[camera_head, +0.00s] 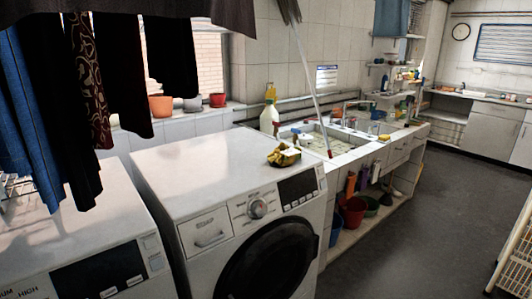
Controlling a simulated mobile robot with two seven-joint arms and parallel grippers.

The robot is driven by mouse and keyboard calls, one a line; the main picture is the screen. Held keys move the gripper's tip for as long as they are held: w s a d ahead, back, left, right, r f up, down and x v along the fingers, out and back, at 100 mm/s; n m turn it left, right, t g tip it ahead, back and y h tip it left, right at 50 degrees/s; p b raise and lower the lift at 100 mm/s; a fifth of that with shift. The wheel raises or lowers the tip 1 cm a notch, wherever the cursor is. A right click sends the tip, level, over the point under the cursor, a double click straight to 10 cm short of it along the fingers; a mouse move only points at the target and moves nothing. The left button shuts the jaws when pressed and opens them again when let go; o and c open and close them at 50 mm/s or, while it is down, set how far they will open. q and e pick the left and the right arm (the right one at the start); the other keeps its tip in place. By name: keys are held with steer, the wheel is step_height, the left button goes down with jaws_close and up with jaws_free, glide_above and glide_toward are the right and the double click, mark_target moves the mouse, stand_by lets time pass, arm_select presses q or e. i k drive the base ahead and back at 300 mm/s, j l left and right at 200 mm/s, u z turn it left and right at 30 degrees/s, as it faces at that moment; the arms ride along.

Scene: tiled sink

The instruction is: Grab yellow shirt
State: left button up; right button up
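No other yellow garment is visible; the hanging clothes (88,90) at the upper left are dark, blue and patterned. Neither of my grippers is in view.
A second washing machine (85,245) stands at the front left, partly under the hanging clothes. A tiled sink (320,142) with bottles adjoins the right machine. A white rack (515,255) stands at the right edge. The grey floor (430,215) between is clear.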

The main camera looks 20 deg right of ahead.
mark_target(284, 156)
steer(key=i+l+u, duration=0.1)
steer(key=l, duration=0.35)
steer(key=i+l+u, duration=0.15)
steer(key=l, duration=0.3)
steer(key=i+l+u, duration=0.1)
steer(key=l, duration=0.35)
steer(key=i+l+u, duration=0.15)
steer(key=l, duration=0.35)
steer(key=i+l, duration=0.1)
steer(key=l, duration=0.4)
steer(key=i+l, duration=0.1)
steer(key=l, duration=0.4)
steer(key=i+l, duration=0.1)
steer(key=l, duration=0.4)
steer(key=i+l, duration=0.1)
steer(key=l, duration=0.4)
steer(key=i+l, duration=0.1)
steer(key=l, duration=0.4)
steer(key=i+l, duration=0.1)
steer(key=l, duration=0.4)
steer(key=u, duration=0.05)
